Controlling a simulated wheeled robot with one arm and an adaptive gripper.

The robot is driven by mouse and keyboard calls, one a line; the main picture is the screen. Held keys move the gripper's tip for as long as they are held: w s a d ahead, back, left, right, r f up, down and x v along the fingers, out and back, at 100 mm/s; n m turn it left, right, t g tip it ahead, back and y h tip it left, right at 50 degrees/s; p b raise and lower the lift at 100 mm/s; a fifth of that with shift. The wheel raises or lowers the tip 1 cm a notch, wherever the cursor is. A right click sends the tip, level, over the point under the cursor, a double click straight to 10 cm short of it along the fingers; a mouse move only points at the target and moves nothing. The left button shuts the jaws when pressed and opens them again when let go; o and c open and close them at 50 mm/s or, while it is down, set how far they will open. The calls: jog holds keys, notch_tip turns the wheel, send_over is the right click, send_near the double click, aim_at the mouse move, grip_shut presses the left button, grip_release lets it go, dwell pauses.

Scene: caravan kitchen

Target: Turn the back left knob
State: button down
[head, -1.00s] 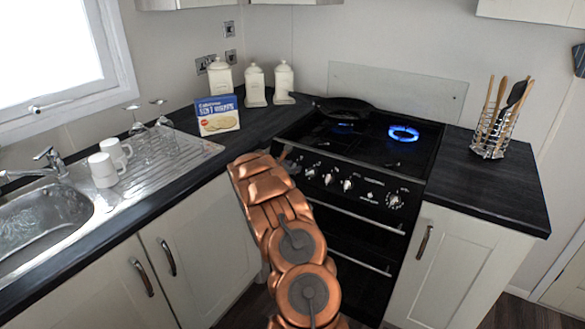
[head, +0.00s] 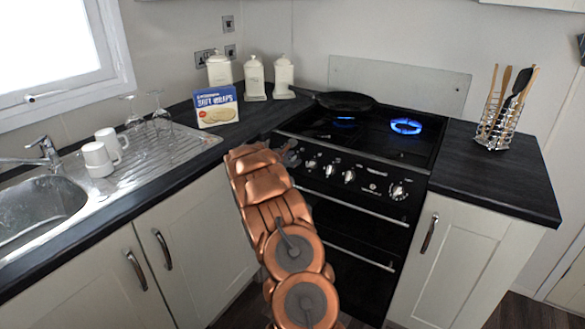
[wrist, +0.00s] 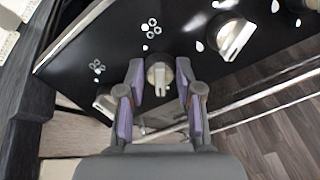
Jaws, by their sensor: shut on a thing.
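The black stove (head: 430,205) has a row of silver knobs on its front panel, with a control knob (head: 349,176) showing clear of my arm in the head view. In the wrist view, my gripper (wrist: 160,80) has its two purple-padded fingers on either side of one silver knob (wrist: 159,76) and is shut on it. Another knob (wrist: 105,103) is beside the left finger, and a third knob (wrist: 232,36) is up to the right. In the head view, my arm hides the gripper's grip and part of the panel's left end.
A black pan (head: 345,101) sits over the back left burner, where a blue flame shows; the back right burner (head: 405,126) is also lit. A wraps box (head: 216,107) and white canisters (head: 255,80) stand on the left counter. A utensil rack (head: 497,125) stands on the right counter.

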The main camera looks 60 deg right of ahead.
jog(key=m+b, duration=0.1)
jog(key=b, duration=0.1)
jog(key=f+m+b, duration=0.1)
jog(key=b, duration=0.1)
jog(key=shift+m, duration=0.3)
jog(key=m+b, duration=0.2)
jog(key=b, duration=0.2)
jog(key=shift+r+m, duration=0.15)
jog(key=shift+m, duration=0.25)
jog(key=m+b, duration=0.2)
jog(key=b, duration=0.1)
jog(key=shift+m+b, duration=0.3)
jog(key=shift+m, duration=0.1)
jog(key=m+b, duration=0.4)
jog(key=b, duration=0.1)
jog(key=shift+y+b, duration=0.3)
jog(key=shift+b, duration=0.05)
jog(key=m+b, duration=0.8)
jog(key=shift+a, duration=0.1)
jog(key=shift+m+y, duration=0.3)
jog(key=shift+m, duration=1.5)
jog(key=shift+r+m+p, duration=0.15)
jog(key=shift+m+p, duration=0.55)
jog(key=shift+m, duration=0.9)
jog(key=shift+m+p, duration=1)
jog(key=shift+m, duration=0.4)
